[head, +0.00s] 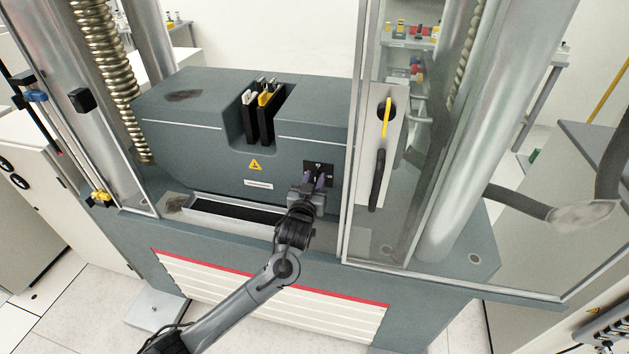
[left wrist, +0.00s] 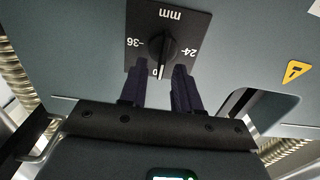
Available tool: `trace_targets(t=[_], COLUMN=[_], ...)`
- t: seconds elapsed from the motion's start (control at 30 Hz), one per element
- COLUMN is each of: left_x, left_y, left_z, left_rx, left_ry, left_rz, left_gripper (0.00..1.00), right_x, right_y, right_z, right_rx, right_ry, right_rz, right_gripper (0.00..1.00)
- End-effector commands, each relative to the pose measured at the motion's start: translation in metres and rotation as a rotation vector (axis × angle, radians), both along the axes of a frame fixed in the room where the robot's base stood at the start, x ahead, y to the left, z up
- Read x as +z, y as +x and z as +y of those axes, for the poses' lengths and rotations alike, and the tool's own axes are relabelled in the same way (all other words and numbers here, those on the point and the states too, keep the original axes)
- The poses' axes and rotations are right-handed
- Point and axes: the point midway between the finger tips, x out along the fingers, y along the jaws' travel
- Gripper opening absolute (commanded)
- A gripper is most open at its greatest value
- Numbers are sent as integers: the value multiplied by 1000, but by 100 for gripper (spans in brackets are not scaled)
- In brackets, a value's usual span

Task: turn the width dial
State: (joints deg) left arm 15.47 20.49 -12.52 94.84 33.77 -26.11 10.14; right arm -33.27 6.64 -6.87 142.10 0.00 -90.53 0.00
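The width dial (head: 318,167) is a black square plate on the front of the grey-green machine block. In the left wrist view the dial's black knob (left wrist: 163,47) sits in the middle of the plate, which shows "mm", "36", "24" and "0" upside down. My left gripper (head: 315,180) is at the dial, and its dark purple fingers (left wrist: 158,70) are apart, with the knob's lower end at the gap between their tips. Contact with the knob cannot be told. My right gripper is not seen.
A slot with black, white and yellow-marked pieces (head: 262,108) is in the block's top. A yellow warning triangle (head: 255,165) is left of the dial. A clear door frame with a dark handle (head: 378,180) stands close on the right. A long tray (head: 235,215) lies below.

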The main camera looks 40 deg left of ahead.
Motion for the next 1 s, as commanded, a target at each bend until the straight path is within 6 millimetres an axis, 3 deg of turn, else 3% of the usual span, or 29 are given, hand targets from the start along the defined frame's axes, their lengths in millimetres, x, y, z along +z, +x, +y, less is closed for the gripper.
trace_targets(t=[0.37, 0.53, 0.6, 1.0], left_x=[0, 0, 0, 0], left_y=[4, 3, 3, 3], left_z=[2, 2, 2, 2], left_rx=[0, 0, 0, -1], left_ry=[0, 0, 0, -26], left_rz=[1, 1, 1, -10], left_gripper=[32, 6, 0, 0], right_x=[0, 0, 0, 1], right_y=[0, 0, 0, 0], right_z=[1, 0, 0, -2], right_rx=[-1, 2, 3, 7], right_ry=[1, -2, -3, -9], right_rz=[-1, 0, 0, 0], right_gripper=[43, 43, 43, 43])
